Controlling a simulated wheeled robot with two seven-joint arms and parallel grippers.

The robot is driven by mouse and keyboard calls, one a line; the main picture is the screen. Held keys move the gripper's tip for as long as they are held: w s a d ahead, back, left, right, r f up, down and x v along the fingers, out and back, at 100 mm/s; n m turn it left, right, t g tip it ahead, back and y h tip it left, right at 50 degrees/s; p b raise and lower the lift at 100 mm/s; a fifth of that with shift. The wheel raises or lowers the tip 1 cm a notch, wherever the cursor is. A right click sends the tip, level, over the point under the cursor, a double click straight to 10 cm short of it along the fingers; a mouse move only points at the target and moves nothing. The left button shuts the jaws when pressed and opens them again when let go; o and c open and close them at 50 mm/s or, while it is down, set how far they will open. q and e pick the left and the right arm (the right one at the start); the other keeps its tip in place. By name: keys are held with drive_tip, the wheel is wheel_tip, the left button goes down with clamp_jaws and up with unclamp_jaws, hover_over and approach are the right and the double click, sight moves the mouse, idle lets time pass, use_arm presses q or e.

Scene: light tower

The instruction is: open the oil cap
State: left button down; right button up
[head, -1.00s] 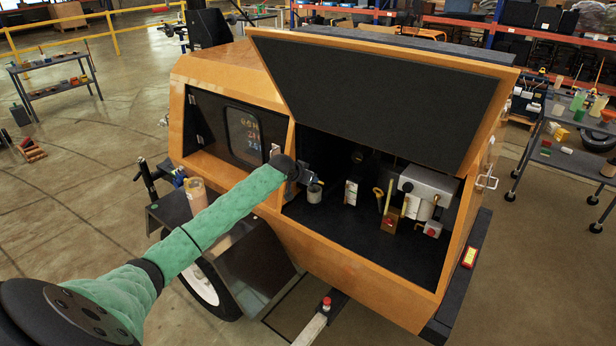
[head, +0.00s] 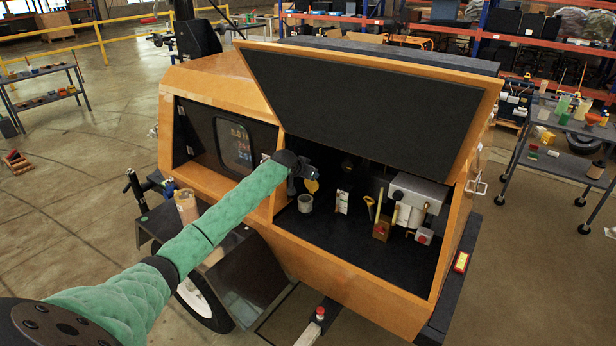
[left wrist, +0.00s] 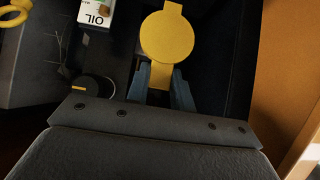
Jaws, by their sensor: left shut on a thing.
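My left gripper (left wrist: 160,88) is shut on the tab of a round yellow cap (left wrist: 168,38), between its two blue-grey fingers. In the head view the yellow cap (head: 312,186) shows its face at the end of my green-sleeved left arm, just above a light grey cylinder (head: 305,204) in the open compartment. I cannot tell whether cap and cylinder still touch. A white box marked OIL (left wrist: 96,14) is at the top of the left wrist view. My right gripper is not in view.
The orange housing has a raised lid (head: 360,95) above the compartment. A dark round knob (left wrist: 94,88) is left of the gripper in the wrist view.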

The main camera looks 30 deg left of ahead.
use_arm(q)
drive_tip(key=shift+w, duration=0.15)
drive_tip(key=shift+r, duration=0.1)
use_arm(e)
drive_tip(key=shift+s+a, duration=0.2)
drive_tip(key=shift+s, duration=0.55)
use_arm(q)
drive_tip(key=c, duration=1.4)
unclamp_jaws()
drive_tip(key=shift+d, duration=0.1)
drive_tip(key=shift+o, duration=1)
drive_tip(key=shift+w, duration=0.15)
drive_tip(key=b+v, duration=0.3)
drive_tip(key=v, duration=0.4)
drive_tip(key=shift+s, duration=0.3)
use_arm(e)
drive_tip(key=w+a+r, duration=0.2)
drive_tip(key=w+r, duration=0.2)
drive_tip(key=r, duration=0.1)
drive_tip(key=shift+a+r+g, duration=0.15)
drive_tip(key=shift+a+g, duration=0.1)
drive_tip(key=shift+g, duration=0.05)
